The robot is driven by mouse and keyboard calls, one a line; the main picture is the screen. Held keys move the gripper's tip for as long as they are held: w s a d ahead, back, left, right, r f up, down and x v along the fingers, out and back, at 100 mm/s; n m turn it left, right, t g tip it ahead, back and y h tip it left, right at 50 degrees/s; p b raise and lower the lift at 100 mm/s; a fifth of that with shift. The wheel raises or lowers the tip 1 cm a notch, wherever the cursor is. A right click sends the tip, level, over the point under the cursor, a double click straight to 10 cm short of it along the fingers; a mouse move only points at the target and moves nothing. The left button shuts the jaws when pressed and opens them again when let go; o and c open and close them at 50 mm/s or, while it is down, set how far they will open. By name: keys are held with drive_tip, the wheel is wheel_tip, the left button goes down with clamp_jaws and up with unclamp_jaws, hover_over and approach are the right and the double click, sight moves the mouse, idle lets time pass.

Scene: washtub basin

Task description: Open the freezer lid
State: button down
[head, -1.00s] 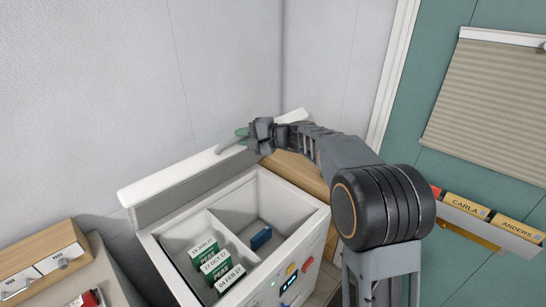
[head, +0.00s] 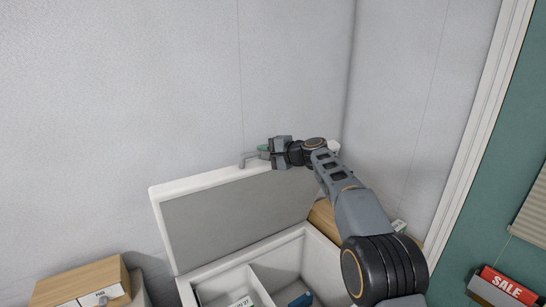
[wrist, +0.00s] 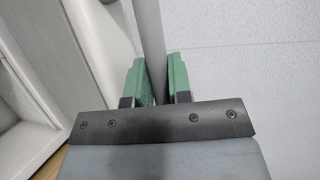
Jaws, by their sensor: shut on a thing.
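The freezer lid (head: 235,215) stands raised and steeply tilted at the back of the freezer, its grey inner panel facing me in the head view. Its grey handle (head: 248,160) sticks out along the lid's top edge. My gripper (head: 266,152) is at that edge, shut on the handle. In the wrist view the handle bar (wrist: 153,45) runs between the green finger pads of my gripper (wrist: 159,80). The freezer body (head: 268,243) is open below the lid, with a divider inside. My fingers hide part of the handle.
A blue item (head: 300,300) lies in the right compartment. A wooden drawer box (head: 80,284) stands at left. A wooden surface (head: 323,217) lies behind the freezer's right side. A red SALE sign (head: 508,283) is at lower right. The wall rises behind the lid.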

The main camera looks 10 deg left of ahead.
drive_tip(key=shift+w+a, duration=0.35)
drive_tip(key=shift+w, duration=0.05)
drive_tip(key=c, duration=1.1)
unclamp_jaws()
drive_tip(key=shift+r, duration=0.1)
drive_tip(key=shift+o, duration=0.2)
drive_tip(key=shift+s+d+b, duration=0.15)
drive_tip(key=shift+d+b, duration=0.25)
drive_tip(key=shift+d, duration=0.05)
drive_tip(key=b+v, duration=0.5)
drive_tip(key=v, duration=0.8)
drive_tip(key=shift+a+r, duration=0.1)
